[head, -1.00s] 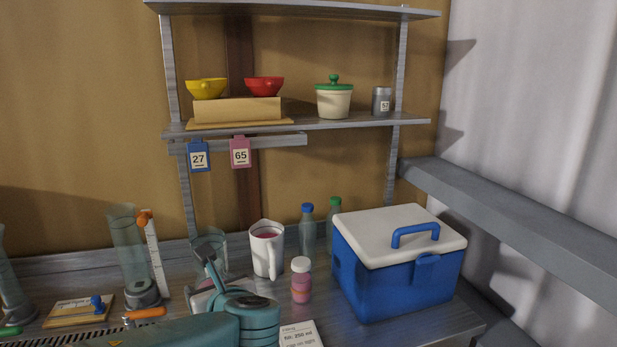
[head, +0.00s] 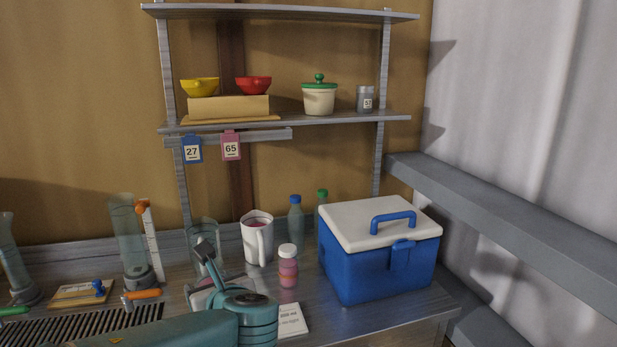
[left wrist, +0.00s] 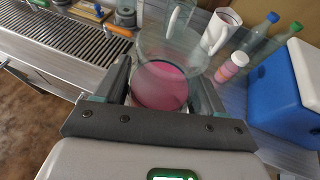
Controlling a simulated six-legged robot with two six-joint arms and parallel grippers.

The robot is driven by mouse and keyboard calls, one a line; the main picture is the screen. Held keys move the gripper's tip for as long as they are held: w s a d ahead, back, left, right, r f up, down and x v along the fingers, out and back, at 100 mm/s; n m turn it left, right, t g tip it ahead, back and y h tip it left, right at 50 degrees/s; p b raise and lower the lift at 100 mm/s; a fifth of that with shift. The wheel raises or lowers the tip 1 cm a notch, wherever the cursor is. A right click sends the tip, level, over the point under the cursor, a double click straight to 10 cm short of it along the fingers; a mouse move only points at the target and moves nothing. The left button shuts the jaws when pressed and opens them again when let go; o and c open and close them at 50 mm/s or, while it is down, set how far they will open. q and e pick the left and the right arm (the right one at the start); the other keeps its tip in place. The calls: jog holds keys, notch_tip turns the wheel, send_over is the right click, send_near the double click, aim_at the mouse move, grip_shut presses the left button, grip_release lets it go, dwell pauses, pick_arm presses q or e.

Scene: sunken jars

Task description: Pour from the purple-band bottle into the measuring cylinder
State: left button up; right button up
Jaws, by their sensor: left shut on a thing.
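A small pink bottle with a white cap (head: 288,270) stands upright on the counter between the white mug and the cooler; its band looks pinkish purple. It also shows in the left wrist view (left wrist: 232,67). A tall clear measuring cylinder (head: 127,235) stands at the left beside a white scale with an orange clip; a second clear cylinder (head: 14,265) is at the left edge. My left gripper (left wrist: 160,90) is shut on a clear glass vessel (left wrist: 172,45) with pink liquid in it. In the head view my left gripper (head: 207,265) partly hides this vessel. My right gripper is not in view.
A white mug (head: 257,240) with pink contents, two capped bottles (head: 296,222) and a blue cooler (head: 380,262) stand to the right. A slotted grate (head: 80,325), orange-handled tool (head: 141,295) and small board (head: 80,293) lie left. A printed card (head: 292,320) lies in front.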

pick_arm(q)
jog(key=shift+s, duration=0.1)
jog(key=shift+d+f, duration=0.15)
jog(key=shift+f, duration=0.15)
jog(key=f, duration=0.3)
jog(key=f+p, duration=0.1)
jog(key=shift+w+d+f, duration=0.15)
jog(key=shift+w+d, duration=0.1)
jog(key=shift+d, duration=0.1)
jog(key=s+a+f+n+g+y, duration=0.1)
jog(key=s+f, duration=0.3)
jog(key=f, duration=0.3)
jog(key=s+a+f+n+g+y+p, duration=0.1)
jog(key=s+f, duration=0.4)
jog(key=f, duration=0.3)
jog(key=s+a+f+n+y+p, duration=0.1)
jog(key=s+f+n, duration=0.1)
jog(key=s+f, duration=0.3)
notch_tip(320, 180, down, 4)
jog(key=shift+a+r+g, duration=0.2)
jog(key=shift+r+g, duration=0.05)
jog(key=shift+g, duration=0.15)
jog(key=shift+d, duration=0.1)
